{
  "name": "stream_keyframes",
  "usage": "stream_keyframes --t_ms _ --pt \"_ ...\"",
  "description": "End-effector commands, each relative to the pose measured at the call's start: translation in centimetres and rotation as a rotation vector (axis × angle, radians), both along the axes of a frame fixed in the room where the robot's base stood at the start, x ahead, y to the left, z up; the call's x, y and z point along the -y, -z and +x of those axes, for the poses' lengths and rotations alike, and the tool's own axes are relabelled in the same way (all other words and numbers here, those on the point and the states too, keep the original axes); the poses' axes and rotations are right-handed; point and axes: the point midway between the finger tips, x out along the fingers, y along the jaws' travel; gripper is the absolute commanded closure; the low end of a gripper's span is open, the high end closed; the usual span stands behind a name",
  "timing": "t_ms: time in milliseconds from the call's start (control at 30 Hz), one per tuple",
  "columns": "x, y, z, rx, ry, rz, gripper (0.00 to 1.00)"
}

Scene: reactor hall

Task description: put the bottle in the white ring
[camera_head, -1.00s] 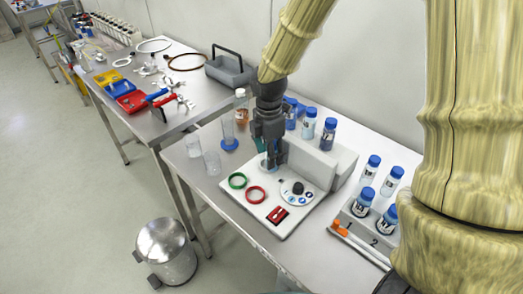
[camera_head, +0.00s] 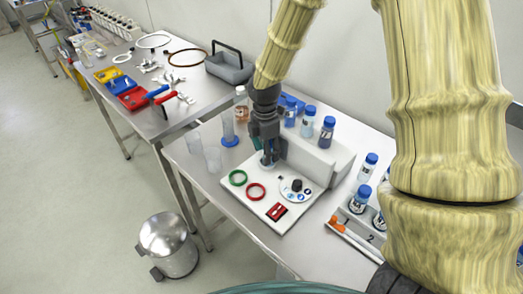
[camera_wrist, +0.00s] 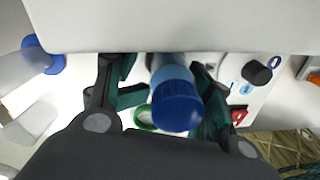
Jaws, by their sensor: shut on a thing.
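My gripper (camera_head: 267,160) points down over the back of the white board (camera_head: 228,186). It is shut on a bottle with a blue cap (camera_wrist: 176,106), which stands between the teal fingers in the wrist view. In the head view, the fingers mostly hide the bottle, and I cannot tell whether its base touches the board. No white ring shows clearly on the board; the spot under the gripper is hidden. A green ring (camera_head: 238,178) and a red ring (camera_head: 256,191) lie in front of the gripper.
A grey-white block (camera_head: 318,160) stands right behind the gripper, with blue-capped bottles (camera_head: 327,131) beyond it. A black knob (camera_head: 297,185) and a red switch (camera_head: 277,212) are on the board. A blue-based cylinder (camera_head: 228,130) stands left. A bottle rack (camera_head: 347,225) is at right.

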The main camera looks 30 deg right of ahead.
Motion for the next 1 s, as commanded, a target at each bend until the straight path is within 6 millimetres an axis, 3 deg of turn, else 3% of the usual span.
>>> stream_keyframes --t_ms 33,67,233,667,1000 --pt "0.0 0.0 0.0 0.000 0.000 0.000 0.74" --pt "0.0 0.0 0.0 -0.001 0.000 0.000 0.47" --pt "0.0 0.0 0.0 -0.001 0.000 0.000 0.18" --pt "0.0 -0.3 0.0 0.001 0.000 0.001 0.18" --pt "-0.1 -3.7 0.2 0.003 0.000 0.001 0.18"
